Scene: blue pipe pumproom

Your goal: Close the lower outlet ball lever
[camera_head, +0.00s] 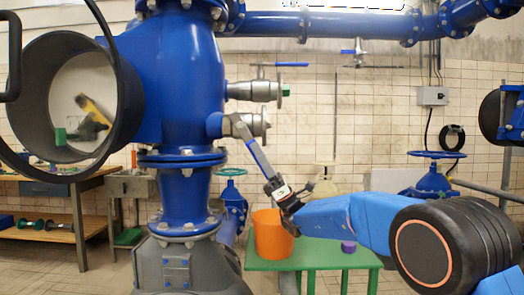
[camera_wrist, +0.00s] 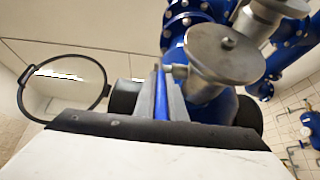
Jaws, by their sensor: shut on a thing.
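The lower outlet (camera_head: 246,124) is a metal valve on the right side of the big blue pipe body. Its blue lever (camera_head: 258,156) slants down and to the right from the valve. My gripper (camera_head: 280,190) is at the lever's lower end and is shut on it. In the wrist view the blue lever (camera_wrist: 161,95) stands as a thin strip between my two grey fingers. The round metal end of an outlet (camera_wrist: 222,52) shows just beyond the fingers. The part of the lever inside my gripper is hidden.
An upper metal outlet (camera_head: 252,91) sits above, with a blue bar (camera_head: 290,64) near it. A green table (camera_head: 318,256) with an orange bucket (camera_head: 271,236) stands below my gripper. A large black ring (camera_head: 18,90) is at the left. A blue handwheel valve (camera_head: 436,155) stands at the right.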

